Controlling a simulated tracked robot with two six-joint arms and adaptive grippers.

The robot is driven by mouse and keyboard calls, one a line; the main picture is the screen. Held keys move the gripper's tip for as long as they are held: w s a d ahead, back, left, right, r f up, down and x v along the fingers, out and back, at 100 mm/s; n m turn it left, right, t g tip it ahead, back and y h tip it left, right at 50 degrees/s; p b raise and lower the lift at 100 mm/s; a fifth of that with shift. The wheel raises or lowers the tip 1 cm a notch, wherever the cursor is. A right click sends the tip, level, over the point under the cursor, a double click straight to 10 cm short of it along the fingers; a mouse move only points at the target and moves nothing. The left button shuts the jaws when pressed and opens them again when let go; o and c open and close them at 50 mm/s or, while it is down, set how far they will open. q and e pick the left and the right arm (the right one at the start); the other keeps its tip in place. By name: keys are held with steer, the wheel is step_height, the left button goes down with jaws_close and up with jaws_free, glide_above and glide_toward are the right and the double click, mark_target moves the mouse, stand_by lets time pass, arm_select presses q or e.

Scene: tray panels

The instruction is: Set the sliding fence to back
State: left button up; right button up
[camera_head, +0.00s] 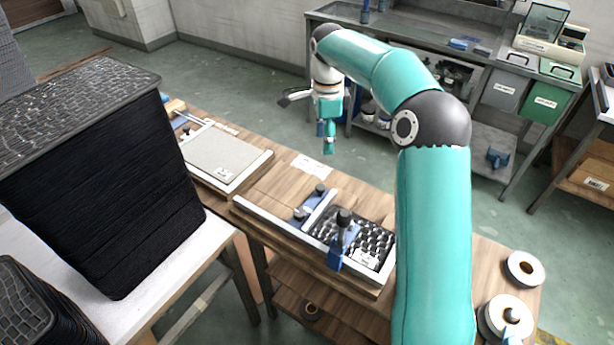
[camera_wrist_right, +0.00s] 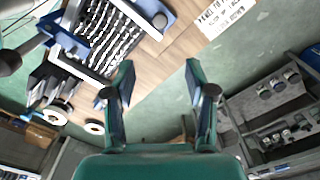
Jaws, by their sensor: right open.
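The fixture (camera_head: 285,228) has pale rails and sits on the wooden bench. A black textured tray panel (camera_head: 357,232) lies in it, also seen in the right wrist view (camera_wrist_right: 105,32). What looks like the sliding fence (camera_head: 319,208) is a pale bar with blue plates and dark knobs, left of the panel; a blue plate with a knob shows at the top of the wrist view (camera_wrist_right: 158,18). A blue clamp (camera_head: 337,250) with a black knob stands at the panel's front edge. My right gripper (camera_head: 328,148) is open and empty, beyond the bench's far edge, apart from the fixture. My left gripper is out of view.
A tall stack of black panels (camera_head: 95,185) stands on a white table at left. A grey board in a frame (camera_head: 220,155) lies left of the fixture. Tape rolls (camera_head: 524,268) sit at the bench's right end. A paper label (camera_head: 312,167) lies behind the fixture.

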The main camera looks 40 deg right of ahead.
mark_target(321, 186)
step_height(321, 186, down, 17)
steer(key=shift+w+a+r+p, duration=0.15)
steer(key=shift+r+p, duration=0.05)
steer(key=shift+p, duration=0.4)
jaws_close()
